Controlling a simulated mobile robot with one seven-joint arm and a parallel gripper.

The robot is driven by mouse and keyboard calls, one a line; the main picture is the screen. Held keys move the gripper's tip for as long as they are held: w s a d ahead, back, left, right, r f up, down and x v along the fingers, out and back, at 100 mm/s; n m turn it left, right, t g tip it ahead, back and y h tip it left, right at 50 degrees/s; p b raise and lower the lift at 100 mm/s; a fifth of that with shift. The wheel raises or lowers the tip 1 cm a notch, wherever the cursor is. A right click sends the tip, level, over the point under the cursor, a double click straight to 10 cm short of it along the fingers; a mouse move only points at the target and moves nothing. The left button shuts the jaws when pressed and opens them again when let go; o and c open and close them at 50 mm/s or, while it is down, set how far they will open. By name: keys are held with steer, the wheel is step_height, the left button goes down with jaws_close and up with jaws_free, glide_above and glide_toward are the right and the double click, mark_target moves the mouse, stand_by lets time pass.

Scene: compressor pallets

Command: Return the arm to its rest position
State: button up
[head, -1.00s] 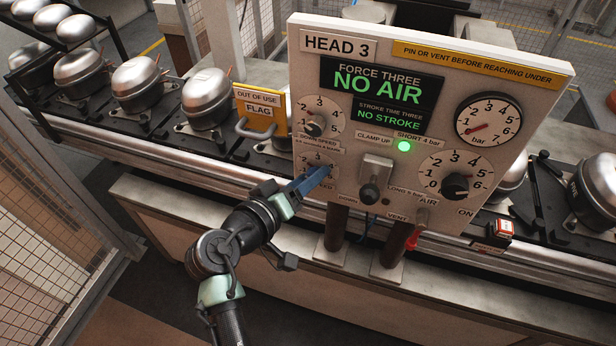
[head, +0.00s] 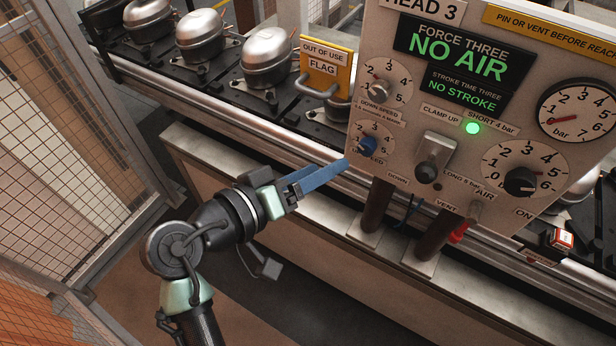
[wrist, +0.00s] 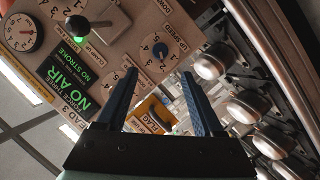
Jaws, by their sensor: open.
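My gripper (head: 344,166) is at the end of my bent arm, low in front of the HEAD 3 control panel (head: 398,112). Its blue fingers point at the panel's lower left dial. In the wrist view the two fingers (wrist: 160,76) stand wide apart with nothing between them.
A conveyor with several silver compressors (head: 266,62) runs behind the panel. A yellow OUT OF USE flag (head: 326,70) stands left of the panel. A mesh fence (head: 62,110) is at the left. A red and white box (head: 562,238) sits at the right.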

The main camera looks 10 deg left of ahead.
steer(key=shift+v, duration=1.1)
steer(key=shift+w, duration=0.1)
steer(key=w+d+r+m+t+y, duration=0.1)
steer(key=w+r+t+y, duration=0.15)
steer(key=r, duration=0.55)
steer(key=w+d+r+t+y, duration=0.1)
steer(key=w+r+t, duration=0.15)
steer(key=r, duration=0.65)
steer(key=w+d+r+m+t+y, duration=0.1)
steer(key=d+r+t+y, duration=0.15)
steer(key=r, duration=0.55)
steer(key=s+d+r+t+y, duration=0.1)
steer(key=s+r+t, duration=0.3)
steer(key=r, duration=0.5)
steer(key=s+d+r+t+y, duration=0.1)
steer(key=s+d+r+t, duration=0.1)
steer(key=s+r, duration=0.4)
step_height(320, 180, up, 3)
steer(key=shift+s+f+t, duration=0.1)
steer(key=shift+s+t, duration=0.3)
steer(key=shift+t, duration=0.45)
